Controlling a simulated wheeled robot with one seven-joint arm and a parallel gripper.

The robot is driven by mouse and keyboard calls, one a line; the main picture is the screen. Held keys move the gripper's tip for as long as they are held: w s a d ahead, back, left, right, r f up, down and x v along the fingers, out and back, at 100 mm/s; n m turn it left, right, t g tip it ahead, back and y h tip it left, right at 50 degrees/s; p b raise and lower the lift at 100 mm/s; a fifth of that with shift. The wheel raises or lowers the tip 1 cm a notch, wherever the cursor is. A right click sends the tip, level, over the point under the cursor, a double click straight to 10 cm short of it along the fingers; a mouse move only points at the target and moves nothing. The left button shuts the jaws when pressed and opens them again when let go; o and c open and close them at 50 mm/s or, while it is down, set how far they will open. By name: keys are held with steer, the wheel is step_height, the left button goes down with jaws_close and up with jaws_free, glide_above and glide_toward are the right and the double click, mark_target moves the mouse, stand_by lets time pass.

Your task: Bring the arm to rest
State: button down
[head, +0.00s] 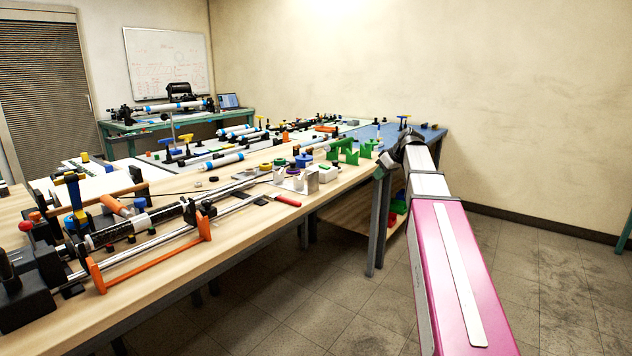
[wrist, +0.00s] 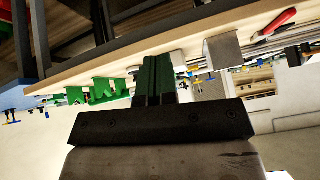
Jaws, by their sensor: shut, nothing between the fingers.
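My arm (head: 447,240), pink and white, reaches out from the lower right of the head view, over the floor beside the workbench. My gripper (wrist: 158,62) shows in the wrist view as two dark fingers side by side, shut with nothing between them. In the head view the dark far end of the arm is near the bench's far right end, and its fingers are too small to make out. The wrist view looks upside down, with the bench edge (wrist: 120,48) running across behind the fingers. I cannot tell the gap between fingers and bench.
The long workbench (head: 190,262) carries a winding rig with a dark tube (head: 130,228), an orange frame (head: 150,262), green brackets (head: 345,152) and a red-handled tool (head: 287,200). A blue surface (head: 425,133) is at its far end. The floor (head: 545,270) right of my arm is clear.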

steer(key=s+a+f+m+g+h, duration=0.2)
steer(key=s+f+m+h, duration=0.1)
steer(key=s+f, duration=1.1)
steer(key=s+a+f+m+g+h, duration=0.2)
steer(key=s+f+m, duration=0.3)
steer(key=s+f, duration=0.9)
step_height(320, 180, down, 9)
steer(key=shift+s+a+f+m+h, duration=0.1)
steer(key=shift+s+a+m+h, duration=0.1)
steer(key=shift+s+m+h, duration=0.25)
